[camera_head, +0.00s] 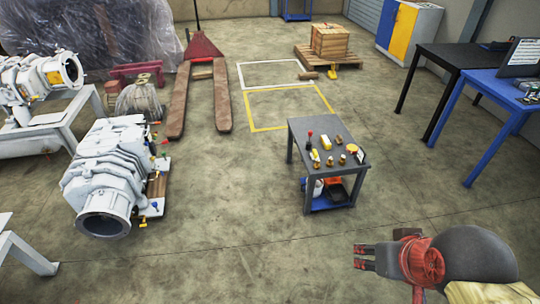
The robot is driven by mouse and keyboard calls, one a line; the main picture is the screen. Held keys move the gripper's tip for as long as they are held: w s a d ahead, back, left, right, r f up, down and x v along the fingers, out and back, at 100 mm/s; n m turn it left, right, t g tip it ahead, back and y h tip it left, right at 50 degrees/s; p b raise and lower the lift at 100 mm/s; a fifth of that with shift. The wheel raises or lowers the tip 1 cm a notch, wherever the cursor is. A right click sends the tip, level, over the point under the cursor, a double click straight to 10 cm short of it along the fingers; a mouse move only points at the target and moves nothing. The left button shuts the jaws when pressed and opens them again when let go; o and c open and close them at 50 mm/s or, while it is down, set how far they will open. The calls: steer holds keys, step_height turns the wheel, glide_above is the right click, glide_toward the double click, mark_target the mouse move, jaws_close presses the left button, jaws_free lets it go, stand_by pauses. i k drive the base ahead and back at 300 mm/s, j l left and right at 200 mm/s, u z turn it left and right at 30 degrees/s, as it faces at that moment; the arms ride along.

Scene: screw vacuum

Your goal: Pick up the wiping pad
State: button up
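A small grey cart (296,137) stands right of centre with several small items on its top. A yellow block (326,142) lies near the middle of the top; it may be the wiping pad, but it is too small to be sure. A pale flat piece (315,155) lies just in front of it. My gripper (361,257) is at the lower right, in front of the cart and well apart from it. Its two fingers point left with a gap between them, and nothing shows between them.
A red-topped item (309,137) and brass-coloured fittings (339,139) share the cart top. A white vacuum pump (108,172) stands at left. A blue table (497,88) is at right. The floor around the cart is clear.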

mark_target(314, 155)
steer(key=u, duration=1.4)
steer(key=z, duration=1.4)
steer(key=i+j, duration=0.45)
steer(key=i, duration=0.3)
steer(key=i+j+z, duration=0.15)
steer(key=i+j, duration=0.25)
steer(key=i, duration=0.35)
steer(key=i+j, duration=0.55)
steer(key=i, duration=0.15)
steer(key=i+j+z, duration=0.1)
steer(key=i+j, duration=0.4)
steer(key=i, duration=0.2)
